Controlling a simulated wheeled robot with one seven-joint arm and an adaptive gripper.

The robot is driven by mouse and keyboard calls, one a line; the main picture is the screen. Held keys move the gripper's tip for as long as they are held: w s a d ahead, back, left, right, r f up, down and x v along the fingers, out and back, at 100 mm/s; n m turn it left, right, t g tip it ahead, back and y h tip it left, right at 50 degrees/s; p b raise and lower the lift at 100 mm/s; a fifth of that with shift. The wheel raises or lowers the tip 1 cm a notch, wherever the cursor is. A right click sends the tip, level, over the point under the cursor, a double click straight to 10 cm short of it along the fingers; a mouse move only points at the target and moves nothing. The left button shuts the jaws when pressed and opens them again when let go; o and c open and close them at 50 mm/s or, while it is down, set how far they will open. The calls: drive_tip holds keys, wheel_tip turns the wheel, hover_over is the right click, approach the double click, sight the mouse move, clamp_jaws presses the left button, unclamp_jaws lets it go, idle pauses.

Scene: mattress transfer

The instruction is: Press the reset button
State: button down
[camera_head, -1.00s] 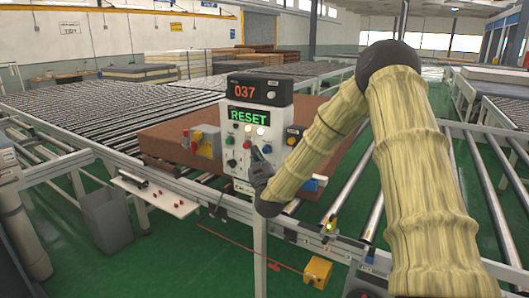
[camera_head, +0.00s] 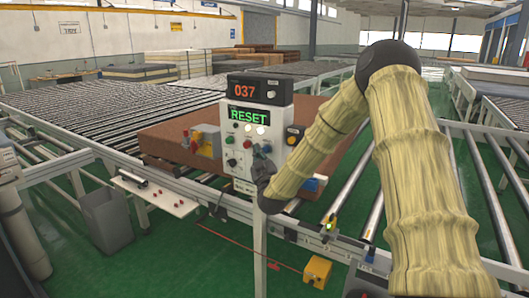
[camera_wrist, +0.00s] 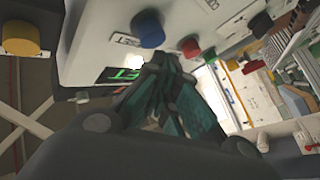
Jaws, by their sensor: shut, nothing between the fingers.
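The control box (camera_head: 243,172) stands upright on a post, its green display (camera_head: 248,116) reading RESET under a red 037 counter (camera_head: 243,90). Its face carries a green button (camera_head: 231,140), a red button (camera_head: 247,144) and a lit white button (camera_head: 261,130). My gripper (camera_head: 262,154) is shut and empty at the lower right of the face. In the wrist view, the closed fingertips (camera_wrist: 160,62) are close to the panel, near a blue button (camera_wrist: 148,29) and a red button (camera_wrist: 190,47). I cannot tell whether they touch it. My gripper hides part of the lower panel.
A yellow-topped knob on a grey box (camera_head: 208,141) is left of the control box. A brown mattress (camera_head: 165,146) lies behind on the rollers. A grey bin (camera_head: 107,220) and a yellow floor box (camera_head: 317,270) stand below. Conveyor rails run on both sides.

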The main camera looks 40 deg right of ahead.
drive_tip(key=shift+w+d, duration=0.25)
drive_tip(key=shift+d, duration=0.35)
drive_tip(key=shift+w+d, duration=0.25)
drive_tip(key=shift+d, duration=0.3)
idle(2.4)
drive_tip(key=shift+b, duration=0.3)
drive_tip(key=shift+s+a, duration=0.25)
drive_tip(key=shift+a, duration=0.35)
drive_tip(key=shift+s+a, duration=0.2)
drive_tip(key=shift+a, duration=0.35)
drive_tip(key=shift+a, duration=0.15)
drive_tip(key=shift+s+a+b, duration=0.2)
drive_tip(key=shift+s+a, duration=0.1)
drive_tip(key=shift+a, duration=0.45)
drive_tip(key=shift+s+a+b, duration=0.2)
drive_tip(key=shift+s+a, duration=0.15)
drive_tip(key=shift+a, duration=0.35)
drive_tip(key=shift+s+a+b, duration=0.2)
drive_tip(key=shift+s+a, duration=0.1)
drive_tip(key=shift+a, duration=0.45)
